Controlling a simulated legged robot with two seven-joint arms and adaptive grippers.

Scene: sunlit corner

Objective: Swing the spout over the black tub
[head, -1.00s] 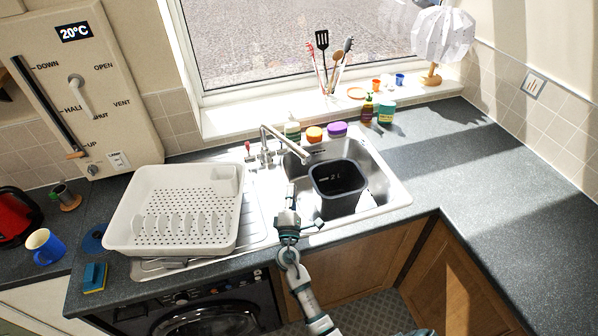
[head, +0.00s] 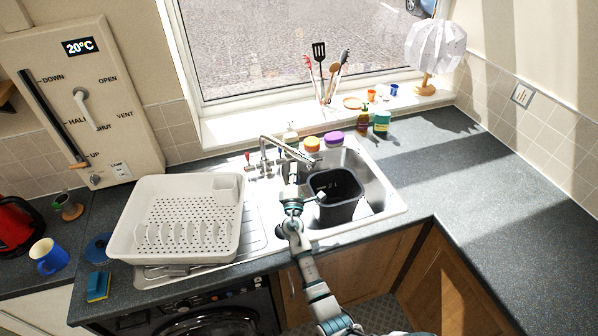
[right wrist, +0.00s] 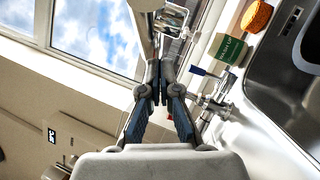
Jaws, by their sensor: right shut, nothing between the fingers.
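The chrome spout (head: 287,148) rises from the tap behind the sink and slants right. Its tip is near the back left corner of the black tub (head: 336,212), which stands in the sink basin. My right gripper (head: 293,167) is upright at the left edge of the basin, just on the near side of the spout. I cannot tell whether it touches the spout. In the right wrist view the right gripper's fingers (right wrist: 155,76) meet with nothing between them, and the tap body (right wrist: 212,106) is to their right. My left gripper is out of view.
A white dish rack (head: 128,232) fills the draining board left of the sink. Orange and purple lidded pots (head: 333,139) and bottles (head: 382,122) stand behind the basin. The worktop (head: 480,190) to the right is clear.

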